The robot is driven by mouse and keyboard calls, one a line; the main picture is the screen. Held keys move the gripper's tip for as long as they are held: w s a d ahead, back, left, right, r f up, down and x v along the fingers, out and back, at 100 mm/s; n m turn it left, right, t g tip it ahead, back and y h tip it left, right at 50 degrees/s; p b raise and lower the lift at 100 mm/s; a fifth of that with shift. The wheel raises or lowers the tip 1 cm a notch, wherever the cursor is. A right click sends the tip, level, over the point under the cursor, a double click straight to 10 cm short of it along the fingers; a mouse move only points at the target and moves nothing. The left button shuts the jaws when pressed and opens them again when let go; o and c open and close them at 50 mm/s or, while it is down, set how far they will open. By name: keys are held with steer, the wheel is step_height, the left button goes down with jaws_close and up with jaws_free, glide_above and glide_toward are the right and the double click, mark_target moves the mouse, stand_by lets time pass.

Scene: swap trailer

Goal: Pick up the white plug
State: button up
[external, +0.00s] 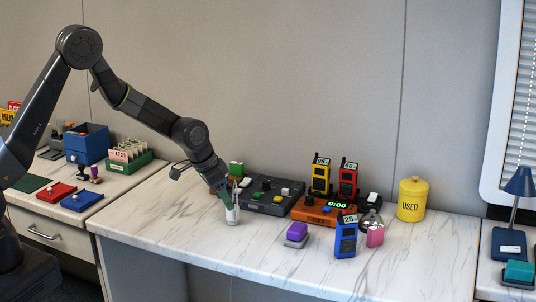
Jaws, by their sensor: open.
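My gripper (231,207) is open and points down near the left end of a dark grey panel (284,206) on the marble counter. A pale, whitish shape (232,217) shows at its fingertips; it is too small to tell whether this is the white plug or part of the fingers. A small white piece (245,183) sits on the left part of the grey panel, just right of my gripper. Another white block (372,197) stands farther right, behind the pink container. I cannot tell for certain which white piece is the plug.
An orange timer unit (313,213) stands beside the panel, with yellow (320,180) and red (348,181) radios behind it. The counter's left front (165,215) is clear.

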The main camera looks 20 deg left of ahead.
mark_target(233, 214)
steer(key=shift+w+d+p+x, duration=0.1)
steer(key=shift+p+x, duration=0.25)
steer(key=shift+x, duration=1.15)
steer(key=shift+w+d+p+x, duration=0.1)
steer(key=shift+p+x, duration=0.25)
steer(key=shift+x, duration=1.2)
steer(key=shift+r, duration=0.2)
steer(key=c, duration=1.1)
steer(key=shift+r, duration=0.1)
